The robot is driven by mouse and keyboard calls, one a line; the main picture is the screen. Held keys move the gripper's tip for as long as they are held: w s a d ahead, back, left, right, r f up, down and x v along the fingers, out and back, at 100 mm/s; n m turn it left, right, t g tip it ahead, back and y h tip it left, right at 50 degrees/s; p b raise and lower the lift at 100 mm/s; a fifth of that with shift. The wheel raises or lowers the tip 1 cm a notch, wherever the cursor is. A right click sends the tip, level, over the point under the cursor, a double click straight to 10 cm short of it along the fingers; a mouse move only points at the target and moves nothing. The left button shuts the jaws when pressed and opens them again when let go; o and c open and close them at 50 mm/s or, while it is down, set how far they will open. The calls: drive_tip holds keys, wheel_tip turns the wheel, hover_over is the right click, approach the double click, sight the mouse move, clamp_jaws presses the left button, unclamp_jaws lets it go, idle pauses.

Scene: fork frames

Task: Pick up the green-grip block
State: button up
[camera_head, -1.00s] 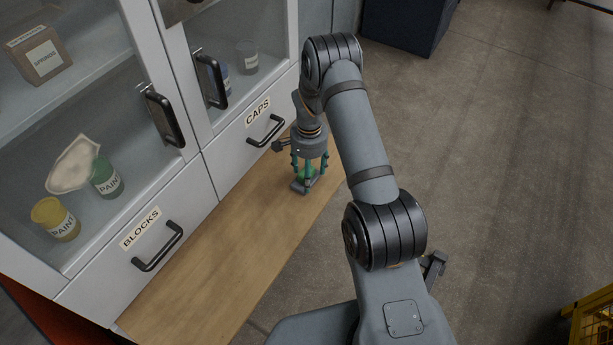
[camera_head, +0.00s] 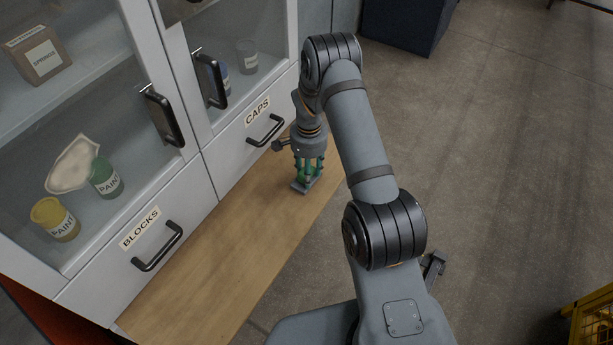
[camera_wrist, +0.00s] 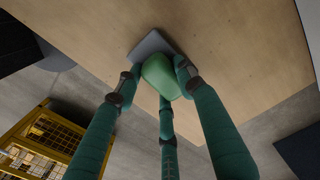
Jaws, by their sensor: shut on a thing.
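The green-grip block has a grey base (camera_head: 299,188) and a rounded green grip (camera_wrist: 160,77). It stands on the wooden ledge (camera_head: 230,230) in front of the cabinet drawers. In the head view the fingers hide most of the green grip. My gripper (camera_head: 308,177) points down over the block with its fingers closed around the grip. In the wrist view the green fingers of my gripper (camera_wrist: 160,88) press on the grip from several sides. The grey base (camera_wrist: 151,44) shows beyond the grip, at or very near the wood; any gap cannot be told.
The BLOCKS drawer (camera_head: 150,235) and CAPS drawer (camera_head: 255,125) are shut beside the ledge. Glass doors with black handles (camera_head: 163,116) stand above them. Paint jars (camera_head: 56,219) are behind the glass. The ledge to the front left is clear. A yellow cage (camera_head: 592,318) stands at the lower right.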

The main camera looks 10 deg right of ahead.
drive_tip(key=shift+w+r, duration=0.1)
drive_tip(key=shift+r, duration=0.4)
wheel_tip(320, 180, up, 2)
drive_tip(key=shift+r+b, duration=0.25)
drive_tip(key=shift+b, duration=0.3)
drive_tip(key=s+d+r, duration=0.2)
drive_tip(key=s, duration=0.1)
drive_tip(key=s+d+r+b, duration=0.1)
drive_tip(key=s+d+r, duration=0.2)
drive_tip(key=s+d+r+b, duration=0.1)
drive_tip(key=s+d+r, duration=0.1)
drive_tip(key=d, duration=0.1)
drive_tip(key=shift+s+r, duration=0.25)
drive_tip(key=shift+s, duration=0.15)
drive_tip(key=shift+a, duration=0.1)
drive_tip(key=o, duration=0.7)
drive_tip(key=shift+c, duration=0.2)
drive_tip(key=c, duration=0.8)
